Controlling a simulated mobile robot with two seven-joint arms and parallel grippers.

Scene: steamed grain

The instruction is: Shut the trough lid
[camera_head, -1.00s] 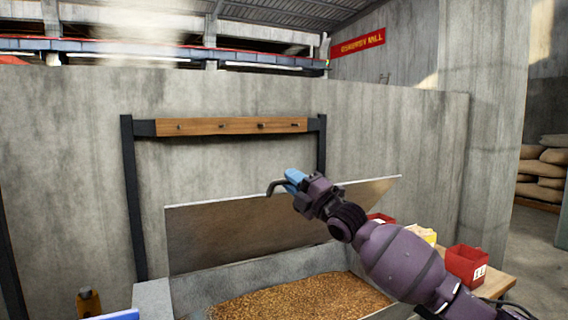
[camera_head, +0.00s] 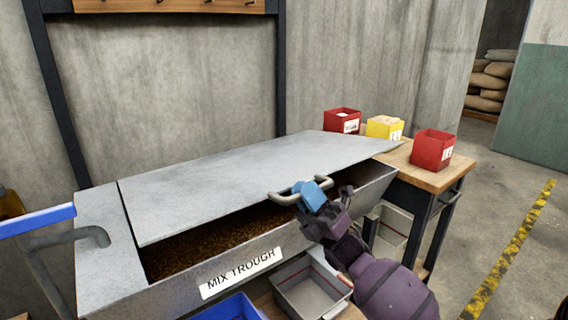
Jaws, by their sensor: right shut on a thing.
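The trough lid (camera_head: 235,185) is a flat grey metal panel, tilted, with its front edge a little above the trough's front wall. The mix trough (camera_head: 177,295) is a grey metal box with a "MIX TROUGH" label. Brown grain (camera_head: 205,236) shows through the gap under the lid. My left gripper is not in view.
A wooden table (camera_head: 440,178) at the right bears a yellow bin (camera_head: 384,128) and two red bins (camera_head: 433,150). A grey bin (camera_head: 310,292) and a blue bin (camera_head: 237,308) sit low in front of the trough.

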